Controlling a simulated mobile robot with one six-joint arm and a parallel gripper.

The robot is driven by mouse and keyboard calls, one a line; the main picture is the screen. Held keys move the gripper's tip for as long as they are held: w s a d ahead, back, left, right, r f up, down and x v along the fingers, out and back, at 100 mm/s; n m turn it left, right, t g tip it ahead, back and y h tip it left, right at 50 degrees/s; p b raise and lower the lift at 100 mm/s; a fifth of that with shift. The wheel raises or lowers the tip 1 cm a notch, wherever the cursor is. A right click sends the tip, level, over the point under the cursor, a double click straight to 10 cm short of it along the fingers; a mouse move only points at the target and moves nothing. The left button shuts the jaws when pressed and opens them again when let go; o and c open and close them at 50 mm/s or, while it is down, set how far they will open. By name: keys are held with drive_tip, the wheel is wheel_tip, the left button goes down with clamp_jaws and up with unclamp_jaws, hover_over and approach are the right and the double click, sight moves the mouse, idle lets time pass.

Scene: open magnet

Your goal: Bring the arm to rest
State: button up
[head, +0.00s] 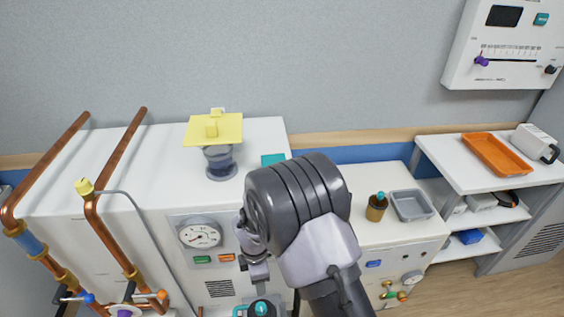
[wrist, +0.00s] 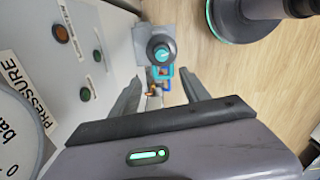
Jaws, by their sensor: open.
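My gripper (wrist: 160,74) shows in the wrist view with its two fingers spread apart and nothing between them. Beyond the fingertips is a round grey knob with a teal centre (wrist: 161,52) on a grey plate. I cannot tell how far it is from the fingers. In the head view my arm reaches up from the bottom, in front of the white cabinet (head: 150,175), and its dark wrist hides part of the cabinet front. The fingers are not clear there.
A pressure gauge (head: 200,235) and buttons are on the cabinet front, left of my arm. Copper pipes (head: 112,190) stand farther left. A yellow plate (head: 213,130) tops a grey holder. A grey tray (head: 412,205) and orange tray (head: 497,155) are right. Wooden floor (wrist: 235,75) is open.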

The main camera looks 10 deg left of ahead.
drive_tip(key=w+d+r+m+t+y, duration=0.1)
drive_tip(key=d+r+m, duration=0.2)
drive_tip(key=r, duration=0.4)
drive_tip(key=w+d+r+m, duration=0.1)
drive_tip(key=d+r+m, duration=0.2)
drive_tip(key=r, duration=0.4)
drive_tip(key=s+d+r+m+t, duration=0.1)
drive_tip(key=s+d+r+m, duration=0.2)
drive_tip(key=d+r+m, duration=0.3)
drive_tip(key=s+d+r+m+t, duration=0.1)
drive_tip(key=s+d+r+m, duration=0.15)
drive_tip(key=r, duration=0.55)
drive_tip(key=s+d+r+m+t, duration=0.1)
drive_tip(key=s+d+r+m, duration=0.1)
drive_tip(key=s+m, duration=0.2)
drive_tip(key=s+d+r+m+t+b, duration=0.1)
drive_tip(key=s+d+m, duration=0.2)
drive_tip(key=s+m, duration=0.1)
drive_tip(key=s+d+r+m+y, duration=0.1)
drive_tip(key=s+d+r+m, duration=0.1)
drive_tip(key=s+m, duration=0.2)
drive_tip(key=shift+s+d+r+t, duration=0.3)
drive_tip(key=shift+s+d+t, duration=0.1)
drive_tip(key=shift+s, duration=0.45)
